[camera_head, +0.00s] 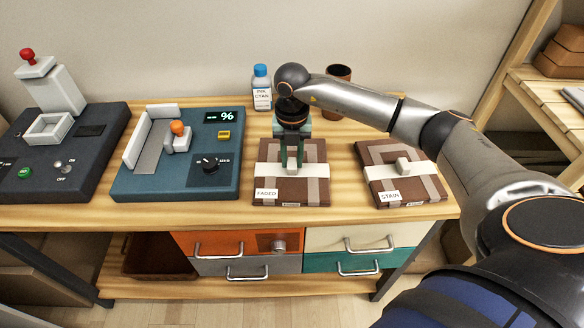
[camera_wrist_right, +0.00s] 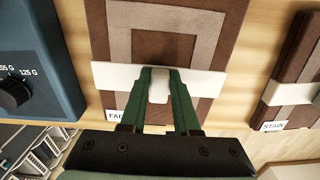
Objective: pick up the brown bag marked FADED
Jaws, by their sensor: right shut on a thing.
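The brown bag marked FADED (camera_head: 318,190) lies flat on the wooden bench, with a pale band across it and a small pale knob in its middle. My right gripper (camera_head: 291,168) points down over its centre, shut on the knob. In the right wrist view the green fingers (camera_wrist_right: 159,85) close on the bag's knob, and the bag (camera_wrist_right: 205,50) lies beneath them. The FADED label (camera_head: 266,194) is partly hidden in the wrist view. My left gripper is not in view.
The brown bag marked STAIN (camera_head: 432,187) lies to the right. A blue machine (camera_head: 222,180) with a dial stands close on the left, a dark press (camera_head: 85,165) farther left. A CYAN bottle (camera_head: 261,88) and a brown mug (camera_head: 339,73) stand behind.

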